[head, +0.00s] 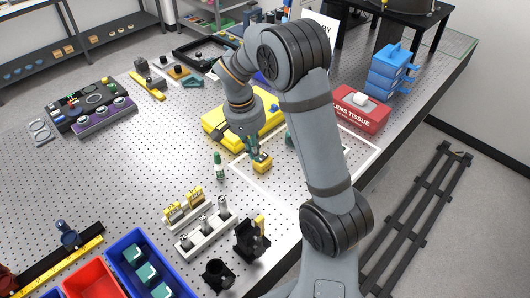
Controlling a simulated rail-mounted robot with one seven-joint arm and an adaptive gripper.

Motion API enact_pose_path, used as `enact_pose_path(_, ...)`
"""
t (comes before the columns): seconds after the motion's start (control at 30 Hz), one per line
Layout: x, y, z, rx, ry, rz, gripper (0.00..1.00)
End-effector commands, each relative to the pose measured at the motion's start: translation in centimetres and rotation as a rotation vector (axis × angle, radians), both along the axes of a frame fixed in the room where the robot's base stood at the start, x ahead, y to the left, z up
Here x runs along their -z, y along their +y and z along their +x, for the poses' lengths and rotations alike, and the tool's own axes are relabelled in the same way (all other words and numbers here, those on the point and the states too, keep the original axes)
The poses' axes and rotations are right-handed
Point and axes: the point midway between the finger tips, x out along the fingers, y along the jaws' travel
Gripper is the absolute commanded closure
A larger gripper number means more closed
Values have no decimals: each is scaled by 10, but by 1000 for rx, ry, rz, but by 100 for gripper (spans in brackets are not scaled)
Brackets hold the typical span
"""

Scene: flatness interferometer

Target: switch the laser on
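My gripper (255,149) points down over the middle of the table, near the front edge of a yellow case (215,126). A small yellow block (262,163) is at or just under the fingertips. I cannot tell whether the fingers hold it. The fingers are small and partly hidden by my wrist. No object can be clearly identified as the laser. A purple box with several round knobs (107,118) stands at the left, well away from my gripper, beside a dark panel with coloured parts (72,103). Its switch states are too small to read.
A green-and-white bottle (218,166) stands just left of my gripper. White holders (208,232) and black mounts (250,240) are in front. A red lens tissue box (357,110) and blue drawers (390,70) are at right. Blue (120,245) and red (88,280) bins are at lower left.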

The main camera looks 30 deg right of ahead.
Motion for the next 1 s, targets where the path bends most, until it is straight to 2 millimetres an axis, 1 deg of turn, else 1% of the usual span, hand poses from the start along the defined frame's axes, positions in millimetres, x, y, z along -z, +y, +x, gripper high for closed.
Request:
enact_pose_path(0.03,-5,-8,16,101,-27,2,100)
enact_pose_path(0.1,-15,-20,33,237,-58,5,100)
enact_pose_path(0.2,-26,-35,51,402,-96,9,100)
enact_pose_path(0.3,-35,-46,61,518,-121,14,100)
enact_pose_path(0.43,-41,-55,68,605,-138,18,100)
enact_pose_path(0.63,-44,-58,70,631,-145,19,100)
enact_pose_path(0.87,-43,-58,70,629,-144,19,100)
enact_pose_path(1.0,-34,-59,69,628,-140,18,100)
